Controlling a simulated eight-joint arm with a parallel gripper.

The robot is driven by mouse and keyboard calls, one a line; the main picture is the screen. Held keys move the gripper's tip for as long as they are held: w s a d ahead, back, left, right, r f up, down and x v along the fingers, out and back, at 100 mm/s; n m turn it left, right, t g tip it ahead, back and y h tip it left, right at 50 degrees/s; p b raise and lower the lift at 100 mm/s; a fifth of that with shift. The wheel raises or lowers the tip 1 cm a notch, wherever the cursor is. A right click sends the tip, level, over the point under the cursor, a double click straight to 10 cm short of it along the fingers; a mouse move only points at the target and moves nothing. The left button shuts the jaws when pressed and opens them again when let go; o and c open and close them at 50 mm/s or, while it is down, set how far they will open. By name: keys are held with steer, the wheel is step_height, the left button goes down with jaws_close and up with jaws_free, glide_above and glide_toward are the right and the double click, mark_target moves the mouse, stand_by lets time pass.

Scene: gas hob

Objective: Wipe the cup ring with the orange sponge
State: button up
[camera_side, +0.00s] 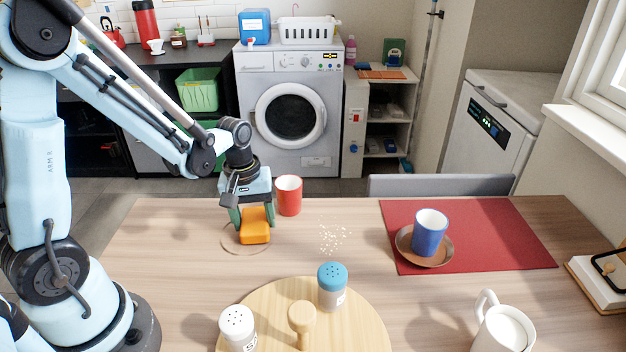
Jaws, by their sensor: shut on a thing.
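My gripper (254,214) points down over the table and is shut on the orange sponge (255,232). The cup ring (226,246) is a thin brown curve on the wooden table. The sponge is over the right part of the ring and hides some of it. I cannot tell for sure whether the sponge's underside touches the table.
A red cup (289,196) stands close behind and right of my gripper. Crumbs (333,238) lie to the right. A round board (365,325) with shakers is in front. A blue cup (430,233) stands on a brown saucer (404,247) on a red mat (510,240).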

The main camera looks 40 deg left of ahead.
mark_target(248, 207)
steer(key=shift+w+a+r, duration=0.1)
steer(key=shift+w+a, duration=1.25)
steer(key=shift+a, duration=0.05)
steer(key=shift+s+a, duration=0.6)
steer(key=shift+s+d, duration=3.8)
steer(key=shift+d, duration=0.15)
steer(key=shift+s+a, duration=0.45)
steer(key=shift+a, duration=0.15)
steer(key=shift+o, duration=0.2)
steer(key=shift+w+a+f, duration=0.15)
steer(key=shift+w+a, duration=1.8)
steer(key=shift+w+a+f, duration=0.15)
steer(key=shift+w+a, duration=1.75)
steer(key=shift+a, duration=0.05)
steer(key=shift+s+d+r, duration=0.1)
steer(key=shift+r, duration=2.95)
